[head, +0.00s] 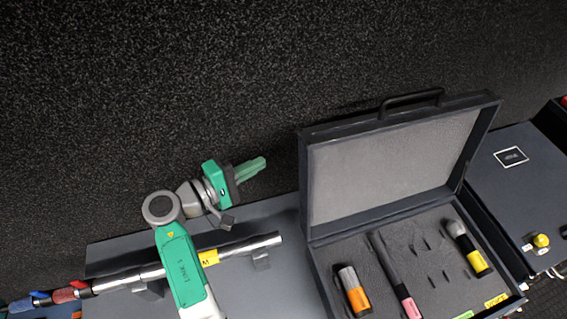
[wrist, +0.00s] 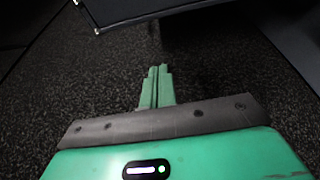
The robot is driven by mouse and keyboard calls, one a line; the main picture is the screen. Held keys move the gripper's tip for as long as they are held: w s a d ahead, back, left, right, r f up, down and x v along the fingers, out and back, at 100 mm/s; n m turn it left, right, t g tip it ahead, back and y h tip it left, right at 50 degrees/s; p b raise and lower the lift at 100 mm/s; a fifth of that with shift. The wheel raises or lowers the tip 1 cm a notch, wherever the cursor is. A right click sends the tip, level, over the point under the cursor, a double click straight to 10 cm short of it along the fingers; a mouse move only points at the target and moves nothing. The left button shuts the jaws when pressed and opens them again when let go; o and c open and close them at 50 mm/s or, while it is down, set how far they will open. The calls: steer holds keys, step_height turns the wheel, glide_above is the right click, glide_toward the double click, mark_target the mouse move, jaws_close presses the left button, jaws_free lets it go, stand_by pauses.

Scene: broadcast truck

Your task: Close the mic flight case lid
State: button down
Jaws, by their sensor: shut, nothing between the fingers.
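The mic flight case (head: 322,262) stands open at the lower right of the head view. Its lid (head: 380,178) is raised at the back, grey foam inside facing the camera, with a dark handle (head: 411,103) on its top edge. My gripper (head: 258,168) is to the left of the lid, shut and empty, apart from it. In the wrist view the green fingers (wrist: 158,85) are together over the dark speckled surface. A dark edge at the top of that view may be part of the lid; I cannot be sure.
In the case lie an orange-banded mic (head: 353,291), a pink-banded mic (head: 395,275) and a yellow-banded mic (head: 467,248). A metal tube with a yellow band (head: 209,258) lies left of the case. A dark box with a yellow knob (head: 540,241) stands at right.

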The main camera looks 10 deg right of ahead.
steer(key=b+x, duration=0.1)
steer(key=x, duration=0.8)
steer(key=shift+s+d+r+p, duration=0.15)
steer(key=shift+s+p, duration=0.2)
steer(key=shift+s, duration=0.7)
steer(key=shift+s+d+r+p, duration=0.15)
steer(key=shift+s+p, duration=0.15)
steer(key=shift+s, duration=0.7)
